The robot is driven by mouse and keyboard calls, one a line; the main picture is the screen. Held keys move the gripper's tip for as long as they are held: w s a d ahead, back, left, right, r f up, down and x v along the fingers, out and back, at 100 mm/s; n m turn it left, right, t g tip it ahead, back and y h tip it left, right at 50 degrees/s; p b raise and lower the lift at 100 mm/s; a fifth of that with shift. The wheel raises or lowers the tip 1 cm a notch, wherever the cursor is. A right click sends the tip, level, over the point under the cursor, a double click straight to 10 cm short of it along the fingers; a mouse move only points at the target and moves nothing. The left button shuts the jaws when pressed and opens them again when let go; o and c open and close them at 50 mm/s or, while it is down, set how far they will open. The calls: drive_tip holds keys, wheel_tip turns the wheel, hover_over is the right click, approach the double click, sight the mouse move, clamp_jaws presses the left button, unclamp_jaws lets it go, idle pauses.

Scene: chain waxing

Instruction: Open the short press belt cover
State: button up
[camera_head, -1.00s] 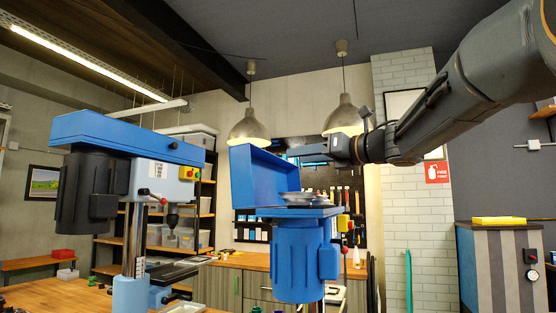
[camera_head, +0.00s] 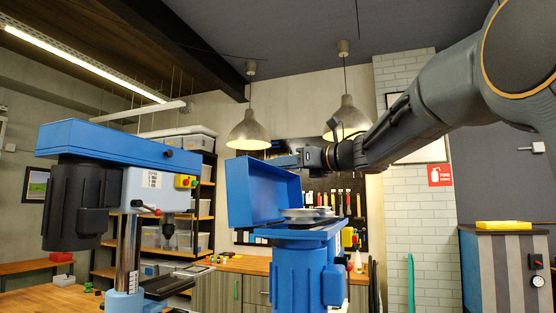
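The middle drill press, which looks like the shorter one, has a blue motor (camera_head: 296,275) at its near side. Its blue box-shaped belt cover (camera_head: 252,192) stands raised on edge at the left of the head. Grey pulleys (camera_head: 305,213) show uncovered on top. My gripper (camera_head: 286,161) is at the upper right edge of the raised cover, reaching in from the right. It appears to touch or nearly touch that edge. Its fingertips are small and partly lost against the cover, so I cannot tell whether they are open or shut.
A second blue drill press (camera_head: 118,145) stands at the left with its top cover down. Lamps (camera_head: 248,130) hang behind. A striped cabinet (camera_head: 505,262) with a yellow item on top stands at the right. Open air lies between the middle press and the cabinet.

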drive_tip(key=shift+w+a, duration=0.2)
drive_tip(key=shift+a, duration=0.1)
clamp_jaws()
drive_tip(key=shift+d+f+b, duration=0.1)
drive_tip(key=shift+b, duration=0.25)
